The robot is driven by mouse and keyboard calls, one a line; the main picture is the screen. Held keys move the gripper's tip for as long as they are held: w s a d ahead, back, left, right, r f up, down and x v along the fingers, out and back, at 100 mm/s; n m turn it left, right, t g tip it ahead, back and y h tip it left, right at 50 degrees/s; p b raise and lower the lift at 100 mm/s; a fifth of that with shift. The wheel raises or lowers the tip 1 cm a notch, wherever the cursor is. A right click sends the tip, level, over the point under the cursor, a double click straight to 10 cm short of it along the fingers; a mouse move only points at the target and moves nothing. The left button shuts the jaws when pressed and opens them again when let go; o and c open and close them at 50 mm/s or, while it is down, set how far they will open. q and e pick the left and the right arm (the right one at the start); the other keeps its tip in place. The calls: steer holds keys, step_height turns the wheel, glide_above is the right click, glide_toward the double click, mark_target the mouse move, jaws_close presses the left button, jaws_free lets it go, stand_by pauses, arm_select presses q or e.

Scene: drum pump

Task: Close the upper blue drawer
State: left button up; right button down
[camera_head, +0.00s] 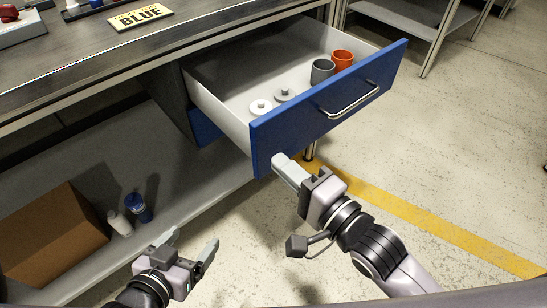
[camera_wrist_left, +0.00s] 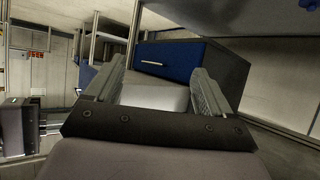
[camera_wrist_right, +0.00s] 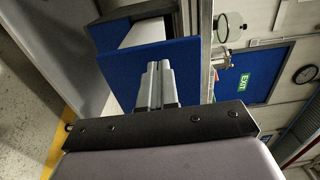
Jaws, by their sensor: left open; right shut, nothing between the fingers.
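The upper blue drawer (camera_head: 330,110) is pulled far out from under the workbench, with its silver bar handle (camera_head: 350,100) on the front. My right gripper (camera_head: 277,160) is shut and empty, its fingertips at the lower left part of the drawer front; I cannot tell whether they touch. In the right wrist view the shut fingers (camera_wrist_right: 160,72) point at the blue front (camera_wrist_right: 140,75). My left gripper (camera_head: 193,243) is open and empty, low in front of the shelf, apart from the drawer. A blue drawer front (camera_wrist_left: 168,60) shows between its fingers (camera_wrist_left: 155,85) in the left wrist view.
The drawer holds a grey cup (camera_head: 322,71), an orange cup (camera_head: 342,60) and two small lidded pieces (camera_head: 260,107). Below it is another blue front (camera_head: 205,128). A cardboard box (camera_head: 50,235) and two bottles (camera_head: 137,207) stand on the lower shelf. Floor to the right is clear.

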mark_target(262, 147)
steer(key=x, duration=0.2)
steer(key=shift+w+a, duration=0.25)
arm_select(q)
steer(key=shift+w+d+r+b, duration=0.25)
steer(key=shift+d+b, duration=0.05)
arm_select(e)
steer(key=shift+w+a, duration=0.15)
steer(key=shift+w, duration=0.1)
